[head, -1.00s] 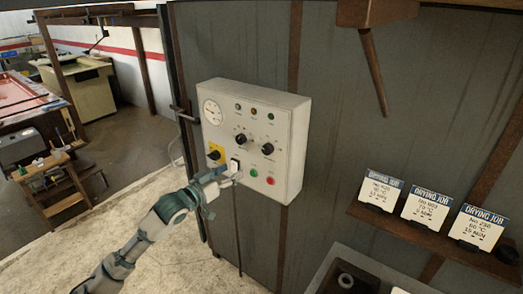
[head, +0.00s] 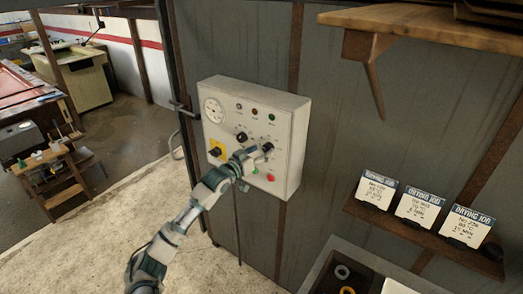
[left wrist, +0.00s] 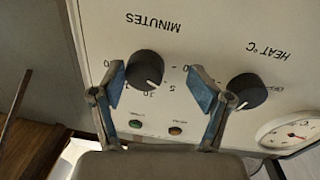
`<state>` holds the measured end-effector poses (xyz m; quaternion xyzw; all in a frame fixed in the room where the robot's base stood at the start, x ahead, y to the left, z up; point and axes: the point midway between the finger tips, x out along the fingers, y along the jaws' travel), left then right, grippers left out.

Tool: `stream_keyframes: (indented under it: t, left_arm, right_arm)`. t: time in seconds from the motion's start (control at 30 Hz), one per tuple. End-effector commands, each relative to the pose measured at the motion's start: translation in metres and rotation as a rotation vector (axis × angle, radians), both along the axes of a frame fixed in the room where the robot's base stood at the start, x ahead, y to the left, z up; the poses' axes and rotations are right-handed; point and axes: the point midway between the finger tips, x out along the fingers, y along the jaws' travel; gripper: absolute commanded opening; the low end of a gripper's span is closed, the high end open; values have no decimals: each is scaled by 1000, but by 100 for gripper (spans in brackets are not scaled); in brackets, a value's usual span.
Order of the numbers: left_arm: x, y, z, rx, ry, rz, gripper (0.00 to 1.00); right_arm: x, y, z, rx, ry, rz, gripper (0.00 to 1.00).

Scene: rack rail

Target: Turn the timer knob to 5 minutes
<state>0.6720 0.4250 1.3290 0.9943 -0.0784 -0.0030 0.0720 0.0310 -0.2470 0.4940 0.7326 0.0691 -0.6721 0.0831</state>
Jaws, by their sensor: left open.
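The timer knob (head: 267,147) is a round black knob, the right one of two on the pale control box (head: 292,150). In the left wrist view, which shows the panel upside down, this knob (left wrist: 144,69) is under the word MINUTES. A small pale mark shows near its lower edge; the exact setting is hard to read. My left gripper (head: 254,156) is at the knob in the head view. In the left wrist view the gripper (left wrist: 155,82) is open, with one blue-padded finger on each side of the knob and visible gaps. My right gripper is not in view.
The heat knob (left wrist: 247,90) is close beside one finger. A round gauge (head: 214,110), a yellow-plated switch (head: 216,151) and a red button (head: 271,177) are also on the box. A shelf with drying job cards (head: 420,205) is at the right.

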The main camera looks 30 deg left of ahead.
Motion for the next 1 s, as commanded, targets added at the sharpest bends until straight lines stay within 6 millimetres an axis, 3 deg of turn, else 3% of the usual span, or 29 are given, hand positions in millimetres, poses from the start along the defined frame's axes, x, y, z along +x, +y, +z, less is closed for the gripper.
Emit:
stream_keyframes:
  t: [0.2, 0.47, 0.67, 0.83, 1.0]
  left_arm:
    - [0, -8, 1, 12, 6, 7, 70]
    - [0, -8, 1, 10, 4, 2, 8]
    - [0, -6, 2, 22, 3, 0, 8]
    - [0, -5, 5, 130, -4, 4, 8]
    - [0, -5, 1, 163, -8, 5, 8]
  right_arm:
    - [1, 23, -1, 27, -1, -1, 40]
    - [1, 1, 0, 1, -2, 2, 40]
    - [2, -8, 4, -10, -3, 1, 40]
    - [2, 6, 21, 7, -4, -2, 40]
    - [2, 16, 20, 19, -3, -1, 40]
